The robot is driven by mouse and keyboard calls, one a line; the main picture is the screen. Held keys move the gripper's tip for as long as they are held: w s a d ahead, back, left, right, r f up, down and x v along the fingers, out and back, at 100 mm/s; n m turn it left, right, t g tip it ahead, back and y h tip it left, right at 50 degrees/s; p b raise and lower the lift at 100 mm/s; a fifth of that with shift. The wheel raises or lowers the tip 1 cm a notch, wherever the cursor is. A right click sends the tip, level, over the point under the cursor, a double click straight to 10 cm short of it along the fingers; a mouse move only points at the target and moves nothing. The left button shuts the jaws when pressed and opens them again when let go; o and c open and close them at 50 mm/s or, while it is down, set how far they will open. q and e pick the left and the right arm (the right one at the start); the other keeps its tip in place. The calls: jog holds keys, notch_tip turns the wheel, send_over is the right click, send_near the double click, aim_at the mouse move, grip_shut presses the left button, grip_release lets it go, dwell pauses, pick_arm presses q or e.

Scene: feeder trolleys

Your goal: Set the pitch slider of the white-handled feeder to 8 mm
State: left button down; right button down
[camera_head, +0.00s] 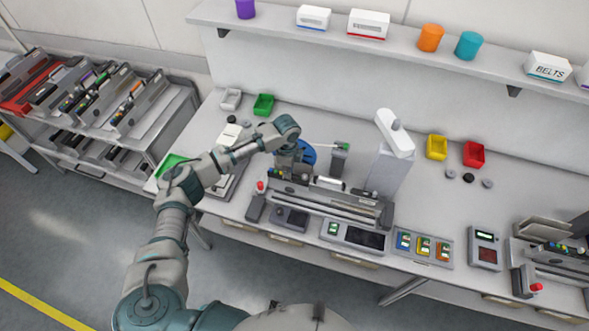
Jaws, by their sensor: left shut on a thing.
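A long grey feeder (335,204) lies across the front of the bench, with a white cylindrical part (330,183) on top that may be its handle. My left gripper (290,172) points down at the left part of this feeder and is shut on a small part there. The gripper hides that part, so I cannot tell whether it is the pitch slider. The slider's scale and its reading are too small to make out. My right gripper is not in view.
A white and grey upright device (391,150) stands right behind the feeder. A control panel (353,235) and a panel with coloured modules (424,247) lie in front. Another feeder (553,262) is at the far right. A trolley (172,122) with more feeders stands at left.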

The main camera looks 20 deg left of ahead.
pick_arm(q)
jog(key=shift+w+a, duration=0.1)
jog(key=shift+a, duration=0.3)
jog(key=shift+d, duration=0.25)
jog(key=c, duration=1.1)
grip_release()
jog(key=shift+c, duration=0.2)
jog(key=shift+a, duration=0.3)
jog(key=shift+r, duration=0.1)
notch_tip(320, 180, up, 12)
jog(key=shift+f, duration=0.2)
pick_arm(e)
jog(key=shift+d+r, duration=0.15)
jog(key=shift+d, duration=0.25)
